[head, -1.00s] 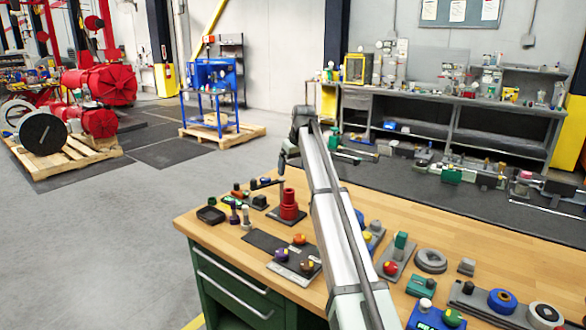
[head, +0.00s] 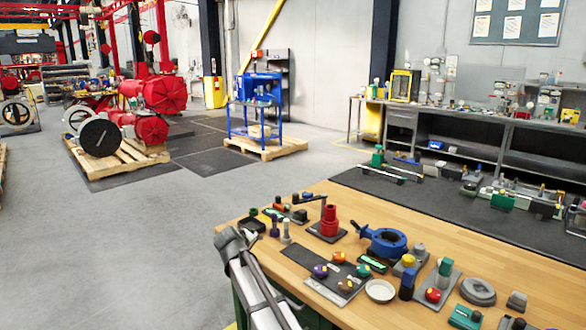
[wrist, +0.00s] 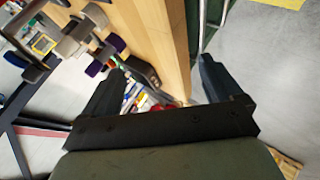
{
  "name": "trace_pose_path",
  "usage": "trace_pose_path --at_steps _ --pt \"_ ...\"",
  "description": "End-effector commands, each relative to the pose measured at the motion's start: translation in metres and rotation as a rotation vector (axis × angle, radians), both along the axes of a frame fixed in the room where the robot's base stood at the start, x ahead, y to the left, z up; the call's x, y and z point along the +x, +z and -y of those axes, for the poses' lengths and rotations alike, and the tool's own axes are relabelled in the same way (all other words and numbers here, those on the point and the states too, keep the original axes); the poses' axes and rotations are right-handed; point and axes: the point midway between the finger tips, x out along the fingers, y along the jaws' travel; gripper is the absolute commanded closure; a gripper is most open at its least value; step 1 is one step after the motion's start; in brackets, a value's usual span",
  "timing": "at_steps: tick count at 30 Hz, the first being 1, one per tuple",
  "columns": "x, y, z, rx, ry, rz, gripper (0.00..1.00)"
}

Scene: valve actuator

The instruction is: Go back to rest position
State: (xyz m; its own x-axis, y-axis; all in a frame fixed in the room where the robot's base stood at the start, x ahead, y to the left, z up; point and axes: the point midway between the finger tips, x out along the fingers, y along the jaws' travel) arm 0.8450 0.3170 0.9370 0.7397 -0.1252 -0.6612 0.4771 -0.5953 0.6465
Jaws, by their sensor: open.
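In the wrist view, my gripper (wrist: 162,82) is open, with its two dark fingers wide apart and nothing held between them. The wooden workbench (wrist: 146,30) shows beyond the fingers. In the head view, my arm crosses the lower left, in front of the near left corner of the workbench (head: 464,258). My fingers do not show in the head view.
On the bench stand a red stepped part (head: 329,222), a blue valve body (head: 388,242), a white dish (head: 380,291), a dark plate with coloured knobs (head: 340,280) and several small parts. Grey floor (head: 120,240) lies open to the left.

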Motion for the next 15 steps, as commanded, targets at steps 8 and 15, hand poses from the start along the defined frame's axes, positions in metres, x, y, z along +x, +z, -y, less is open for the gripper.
trace_pose_path --at_steps 8,15 --pt "-0.042 -0.123 -0.071 0.009 0.198 -0.096 0.07" --pt "-0.076 -0.229 -0.049 0.055 0.195 -0.252 0.07"
